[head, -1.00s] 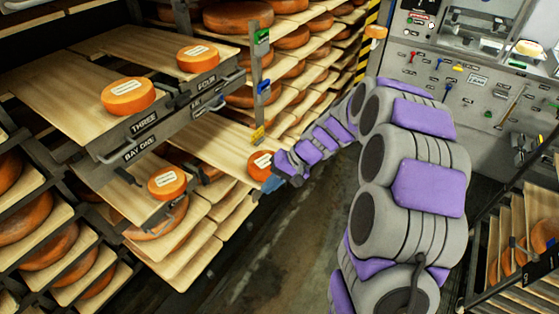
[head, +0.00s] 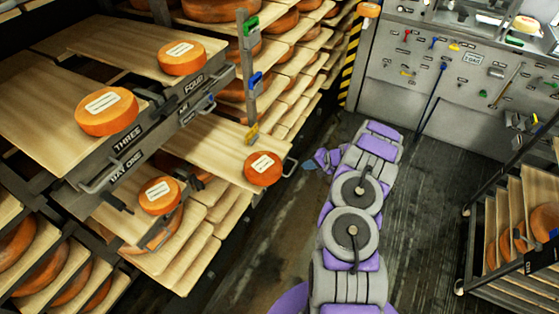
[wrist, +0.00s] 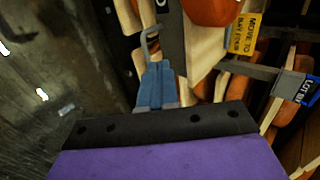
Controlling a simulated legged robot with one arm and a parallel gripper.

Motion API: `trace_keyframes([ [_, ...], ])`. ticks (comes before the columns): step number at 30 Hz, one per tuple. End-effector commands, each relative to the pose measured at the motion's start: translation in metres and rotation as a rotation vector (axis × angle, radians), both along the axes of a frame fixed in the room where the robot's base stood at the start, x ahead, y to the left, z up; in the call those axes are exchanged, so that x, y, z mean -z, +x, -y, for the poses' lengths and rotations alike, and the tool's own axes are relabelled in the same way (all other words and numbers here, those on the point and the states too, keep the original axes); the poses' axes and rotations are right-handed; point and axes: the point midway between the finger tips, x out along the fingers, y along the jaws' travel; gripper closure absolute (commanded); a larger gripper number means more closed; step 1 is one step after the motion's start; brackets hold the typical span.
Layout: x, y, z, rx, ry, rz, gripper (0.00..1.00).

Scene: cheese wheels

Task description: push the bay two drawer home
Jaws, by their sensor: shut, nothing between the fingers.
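A pale wooden drawer (head: 215,150) sticks out at mid-level, with an orange cheese wheel (head: 262,169) near its front end. Its bay label is not readable, so I cannot confirm it is bay two. A metal handle (head: 290,163) shows at its front. My gripper (head: 310,170) is just right of that handle. In the wrist view, my blue fingers (wrist: 156,78) are shut and empty, pointing at a bent metal handle (wrist: 145,42). Whether they touch it, I cannot tell. The drawer's board (wrist: 205,40) and part of an orange wheel (wrist: 212,8) show beside it.
Drawers marked BAY ONE (head: 126,172) and FOUR (head: 190,85) protrude left, carrying wheels. A post with green, blue and yellow tags (head: 252,132) stands beside the drawer. A rack (head: 500,235) is at right. Dark aisle floor (head: 270,240) lies open between.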

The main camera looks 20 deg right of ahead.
Motion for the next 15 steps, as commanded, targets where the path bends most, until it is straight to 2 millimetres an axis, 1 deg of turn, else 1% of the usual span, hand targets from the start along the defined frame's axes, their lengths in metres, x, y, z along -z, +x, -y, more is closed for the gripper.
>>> trace_keyframes([
  [2, 0.010, -0.004, 0.008, 0.018, -0.005, -0.003, 1.00],
  [5, 0.016, -0.005, 0.012, 0.027, -0.008, -0.004, 1.00],
  [11, 0.032, 0.008, 0.001, 0.026, -0.009, -0.006, 1.00],
  [15, 0.050, 0.023, -0.010, 0.025, -0.009, -0.005, 1.00],
])
